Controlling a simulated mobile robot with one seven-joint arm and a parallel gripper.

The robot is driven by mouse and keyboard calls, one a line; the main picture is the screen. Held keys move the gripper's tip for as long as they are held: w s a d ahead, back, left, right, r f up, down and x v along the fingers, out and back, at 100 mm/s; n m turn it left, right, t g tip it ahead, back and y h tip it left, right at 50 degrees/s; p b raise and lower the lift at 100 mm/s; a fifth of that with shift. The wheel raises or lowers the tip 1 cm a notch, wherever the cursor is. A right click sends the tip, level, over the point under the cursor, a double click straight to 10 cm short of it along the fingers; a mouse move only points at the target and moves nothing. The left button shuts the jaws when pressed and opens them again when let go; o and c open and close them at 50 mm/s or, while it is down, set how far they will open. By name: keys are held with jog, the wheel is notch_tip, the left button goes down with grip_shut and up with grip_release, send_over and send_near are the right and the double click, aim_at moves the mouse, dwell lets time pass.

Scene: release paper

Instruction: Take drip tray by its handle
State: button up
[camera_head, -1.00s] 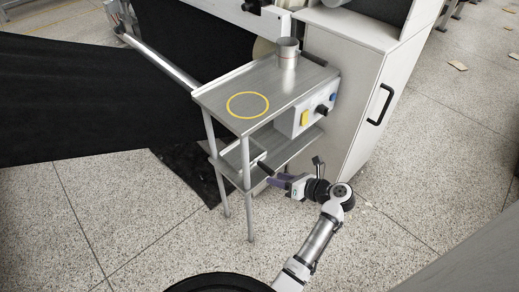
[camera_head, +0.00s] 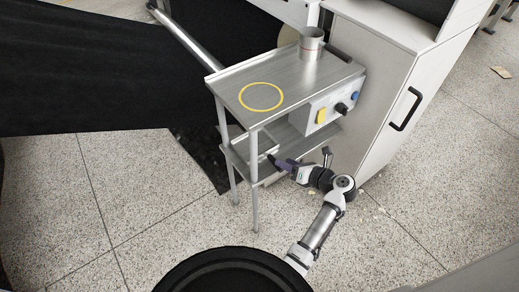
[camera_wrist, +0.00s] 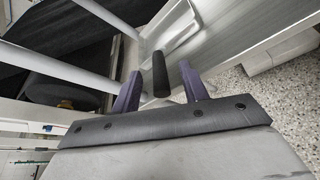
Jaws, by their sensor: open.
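The drip tray (camera_wrist: 178,32) is a shallow metal tray on the lower shelf of the steel stand. Its black handle (camera_wrist: 161,74) points out toward my gripper. My gripper (camera_wrist: 158,80) is open, with one purple finger on each side of the handle's end in the wrist view. The fingers look apart from the handle, with a gap on both sides. In the head view my gripper (camera_head: 276,160) is at the front edge of the lower shelf, and the tray is mostly hidden under the top shelf.
The stand's top shelf (camera_head: 297,78) carries a metal cup (camera_head: 311,45) and a yellow ring mark. A control box (camera_head: 335,103) hangs below it. A stand leg (camera_head: 254,185) is close left of my gripper. A white cabinet (camera_head: 375,75) stands at right.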

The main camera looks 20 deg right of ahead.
aim_at(274, 159)
jog(key=x, duration=0.5)
jog(key=shift+w+a+f, duration=0.15)
jog(key=shift+a+f, duration=0.05)
jog(key=shift+a, duration=0.2)
grip_shut()
